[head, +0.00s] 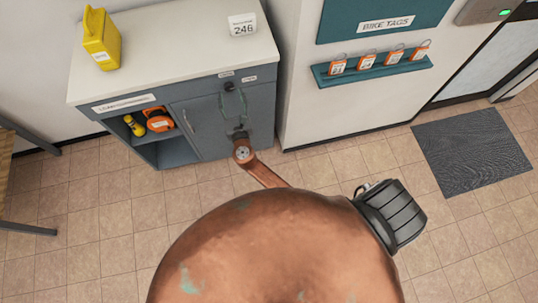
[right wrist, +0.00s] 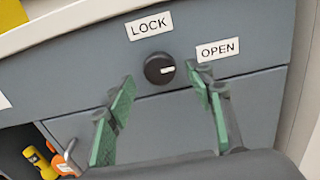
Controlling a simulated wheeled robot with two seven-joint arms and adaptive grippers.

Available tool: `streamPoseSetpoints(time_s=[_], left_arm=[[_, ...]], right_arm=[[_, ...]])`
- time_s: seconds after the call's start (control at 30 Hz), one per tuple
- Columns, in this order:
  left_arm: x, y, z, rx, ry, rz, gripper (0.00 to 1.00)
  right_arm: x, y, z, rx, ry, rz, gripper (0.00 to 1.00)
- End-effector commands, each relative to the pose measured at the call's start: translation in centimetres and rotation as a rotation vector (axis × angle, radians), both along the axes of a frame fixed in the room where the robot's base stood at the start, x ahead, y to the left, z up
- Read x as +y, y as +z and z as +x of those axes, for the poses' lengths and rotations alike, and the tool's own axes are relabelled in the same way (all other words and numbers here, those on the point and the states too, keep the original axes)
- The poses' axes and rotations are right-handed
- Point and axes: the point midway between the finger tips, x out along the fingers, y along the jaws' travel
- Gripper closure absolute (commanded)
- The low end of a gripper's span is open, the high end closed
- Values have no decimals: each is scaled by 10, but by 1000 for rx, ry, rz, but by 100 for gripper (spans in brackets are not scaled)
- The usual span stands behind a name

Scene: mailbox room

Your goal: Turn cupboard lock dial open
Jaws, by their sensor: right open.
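The lock dial (right wrist: 159,69) is a round black knob on the grey front of the cupboard (head: 205,122). Its white mark is on the right side and points roughly right. A LOCK label (right wrist: 149,25) is above it and an OPEN label (right wrist: 217,49) is to its upper right. The dial also shows small in the head view (head: 229,87). My right gripper (right wrist: 158,84) is open, its green-padded fingers spread on either side of the dial as seen in the right wrist view. Contact with the dial cannot be told. It also shows in the head view (head: 232,99). My left gripper is not visible.
A yellow container (head: 101,40) and a white "246" sign (head: 243,25) stand on the cupboard top. An open shelf compartment holds an orange item (head: 158,120) and a yellow item (head: 135,126). A teal rack with orange tags (head: 372,69) is on the wall at right.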

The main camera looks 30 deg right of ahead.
Motion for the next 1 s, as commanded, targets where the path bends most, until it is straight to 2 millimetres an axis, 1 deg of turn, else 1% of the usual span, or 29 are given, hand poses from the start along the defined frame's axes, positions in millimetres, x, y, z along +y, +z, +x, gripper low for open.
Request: streamPoseSetpoints(time_s=[0.03,0.27,0.37,0.57,1.0], left_arm=[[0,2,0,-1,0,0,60],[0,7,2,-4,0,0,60],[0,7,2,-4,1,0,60],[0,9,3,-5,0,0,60],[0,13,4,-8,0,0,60]], right_arm=[[2,0,-11,1,-1,1,51],[14,0,-53,0,-1,5,51],[10,-19,-52,29,-1,58,51],[2,-57,-56,86,-6,166,51],[-16,-137,-75,201,-51,404,51]])
